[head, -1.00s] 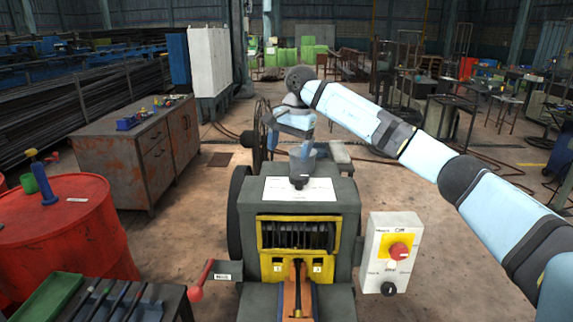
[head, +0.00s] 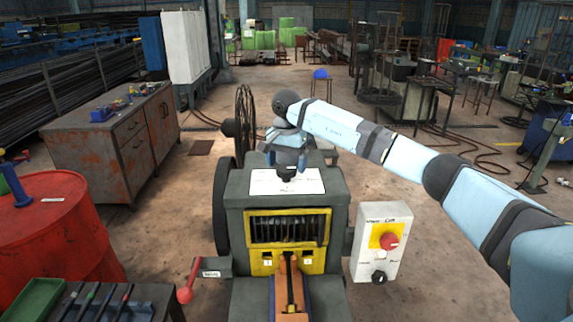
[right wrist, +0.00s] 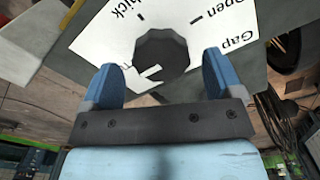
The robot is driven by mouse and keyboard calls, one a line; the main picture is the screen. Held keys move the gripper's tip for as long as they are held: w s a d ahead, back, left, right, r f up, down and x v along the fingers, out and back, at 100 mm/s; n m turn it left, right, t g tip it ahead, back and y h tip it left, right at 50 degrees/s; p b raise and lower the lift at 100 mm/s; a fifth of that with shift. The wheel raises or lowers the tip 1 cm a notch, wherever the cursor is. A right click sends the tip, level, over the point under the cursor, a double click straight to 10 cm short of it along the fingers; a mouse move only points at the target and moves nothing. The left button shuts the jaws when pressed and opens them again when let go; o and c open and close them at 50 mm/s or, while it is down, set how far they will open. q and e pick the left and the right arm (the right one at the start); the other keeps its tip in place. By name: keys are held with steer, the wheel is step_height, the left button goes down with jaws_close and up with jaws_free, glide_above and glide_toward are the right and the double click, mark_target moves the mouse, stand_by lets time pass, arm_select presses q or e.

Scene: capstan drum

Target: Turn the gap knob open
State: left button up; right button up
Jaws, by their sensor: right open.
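The gap knob (head: 288,174) is a dark, faceted knob on the white label plate (head: 262,184) atop the grey machine. In the right wrist view the knob (right wrist: 163,52) shows a white pointer mark facing lower left, away from the "Open" word at upper right. My right gripper (head: 287,160) hangs over the plate, pointing down at the knob. In the wrist view its open blue fingers (right wrist: 159,80) stand on either side of the knob's near edge, with gaps on both sides. Touch cannot be told. My left gripper is not in view.
A control box (head: 380,258) with a red knob is at the machine's right. A red-handled lever (head: 186,292) sticks out left. A red drum (head: 60,235), a tool tray (head: 100,305) and a rusty cabinet (head: 130,140) stand left.

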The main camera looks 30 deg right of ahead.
steer(key=shift+w+f, duration=0.1)
steer(key=shift+f, duration=0.65)
steer(key=c, duration=0.9)
steer(key=shift+c, duration=0.2)
